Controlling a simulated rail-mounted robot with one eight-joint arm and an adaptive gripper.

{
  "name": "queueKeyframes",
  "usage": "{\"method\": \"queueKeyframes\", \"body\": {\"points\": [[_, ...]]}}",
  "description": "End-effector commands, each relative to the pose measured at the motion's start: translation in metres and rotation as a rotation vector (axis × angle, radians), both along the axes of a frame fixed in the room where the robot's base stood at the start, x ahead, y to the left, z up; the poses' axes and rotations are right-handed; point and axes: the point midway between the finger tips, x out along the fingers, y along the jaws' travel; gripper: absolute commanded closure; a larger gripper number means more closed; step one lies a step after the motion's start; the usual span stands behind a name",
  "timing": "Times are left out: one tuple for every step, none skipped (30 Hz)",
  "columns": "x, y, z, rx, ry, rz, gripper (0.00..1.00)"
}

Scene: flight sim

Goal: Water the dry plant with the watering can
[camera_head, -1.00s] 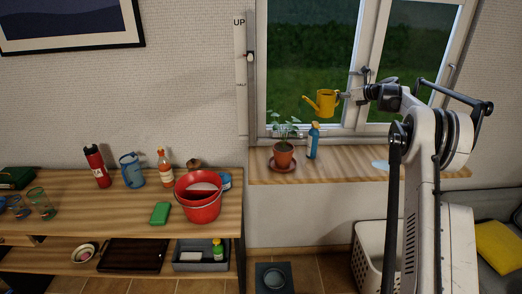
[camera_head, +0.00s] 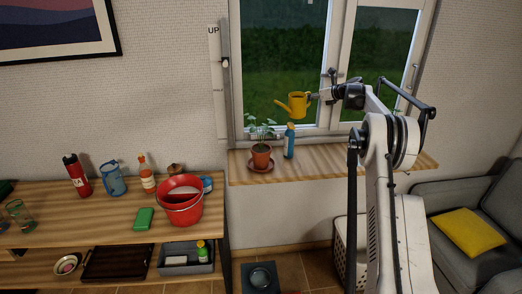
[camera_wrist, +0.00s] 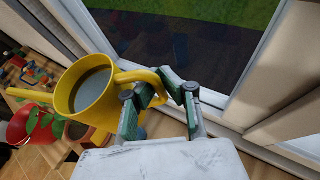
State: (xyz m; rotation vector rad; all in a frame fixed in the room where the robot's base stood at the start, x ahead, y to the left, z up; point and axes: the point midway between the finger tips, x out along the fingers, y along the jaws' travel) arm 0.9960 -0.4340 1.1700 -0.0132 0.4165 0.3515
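The yellow watering can (camera_head: 297,104) is in the air in front of the window, above the sill. My gripper (camera_head: 317,97) is at its handle side, on the right. In the wrist view, my gripper's fingers (camera_wrist: 158,92) are closed around the can's handle, and the can (camera_wrist: 66,92) is open-topped with greyish liquid inside. The plant (camera_head: 262,132) stands in a terracotta pot (camera_head: 261,156) on a saucer on the sill, below and left of the can. The spout points left; no water stream is visible.
A blue bottle (camera_head: 289,143) stands just right of the pot on the windowsill (camera_head: 325,165). A red bucket (camera_head: 181,212), bottles and a blue pitcher (camera_head: 112,180) are on the wooden table at left. The window frame is close behind the can. A grey sofa lies at right.

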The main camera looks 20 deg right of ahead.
Motion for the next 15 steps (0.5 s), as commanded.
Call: {"method": "queueKeyframes", "body": {"points": [[-0.0004,0.0032,0.0014,-0.016,-0.005,0.001,1.00],[-0.0007,0.0044,0.0024,-0.030,-0.007,0.000,1.00],[-0.0009,0.0058,0.0032,-0.048,-0.013,0.001,1.00],[-0.0010,0.0064,0.0037,-0.058,-0.015,0.001,1.00],[-0.0012,0.0064,0.0041,-0.062,-0.017,0.001,1.00],[-0.0012,0.0061,0.0043,-0.064,-0.016,0.000,1.00],[-0.0013,0.0059,0.0046,-0.065,-0.017,0.000,1.00],[-0.0014,0.0058,0.0046,-0.066,-0.017,0.000,1.00],[-0.0015,0.0058,0.0046,-0.068,-0.018,0.000,1.00],[-0.0016,0.0060,0.0046,-0.069,-0.018,0.000,1.00],[-0.0015,0.0061,0.0048,-0.071,-0.019,0.001,1.00],[-0.0016,0.0063,0.0051,-0.073,-0.020,0.000,1.00],[-0.0016,0.0064,0.0054,-0.075,-0.021,0.000,1.00],[-0.0017,0.0066,0.0057,-0.076,-0.021,0.001,1.00],[-0.0016,0.0067,0.0059,-0.078,-0.022,0.001,1.00]]}}
